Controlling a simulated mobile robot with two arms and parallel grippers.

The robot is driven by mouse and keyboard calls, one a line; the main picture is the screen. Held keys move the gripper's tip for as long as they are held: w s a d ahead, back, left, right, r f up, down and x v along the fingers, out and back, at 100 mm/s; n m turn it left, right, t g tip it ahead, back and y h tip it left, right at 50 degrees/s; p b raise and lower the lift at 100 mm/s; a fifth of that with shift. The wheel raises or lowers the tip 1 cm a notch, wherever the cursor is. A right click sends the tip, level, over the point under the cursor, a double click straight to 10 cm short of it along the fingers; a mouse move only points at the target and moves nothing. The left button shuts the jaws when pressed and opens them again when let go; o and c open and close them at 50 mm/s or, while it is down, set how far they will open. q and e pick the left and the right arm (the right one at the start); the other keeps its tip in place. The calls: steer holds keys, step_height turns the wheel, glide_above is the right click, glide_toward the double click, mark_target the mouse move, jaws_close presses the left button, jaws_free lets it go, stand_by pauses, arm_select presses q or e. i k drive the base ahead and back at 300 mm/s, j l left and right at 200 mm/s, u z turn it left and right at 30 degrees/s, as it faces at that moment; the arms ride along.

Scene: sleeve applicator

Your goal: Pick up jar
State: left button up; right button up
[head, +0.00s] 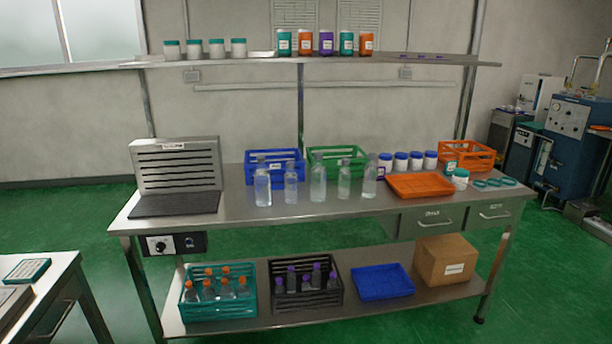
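Several jars are in the head view, and I cannot tell which one the task names. White jars with blue lids (401,162) stand in a row on the steel table (300,214), right of the clear bottles. A white jar with a teal lid (460,179) stands at the right, beside an orange tray. White jars with dark teal lids (194,49) stand on the left of the wall shelf. Teal, orange and purple labelled jars (326,42) stand at the shelf's middle. Neither of my grippers is in view.
Clear bottles (318,183) stand at the table's middle, before blue (262,157) and green crates (350,152). An orange tray (420,185) and crate (480,151) are at the right. A slotted steel unit (178,165) takes up the left. Green floor is clear in front.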

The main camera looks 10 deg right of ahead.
mark_target(460, 177)
steer(key=i+z, duration=0.5)
steer(key=i, duration=0.2)
steer(key=i+j+z, duration=0.25)
steer(key=i+z, duration=0.2)
steer(key=i, duration=0.25)
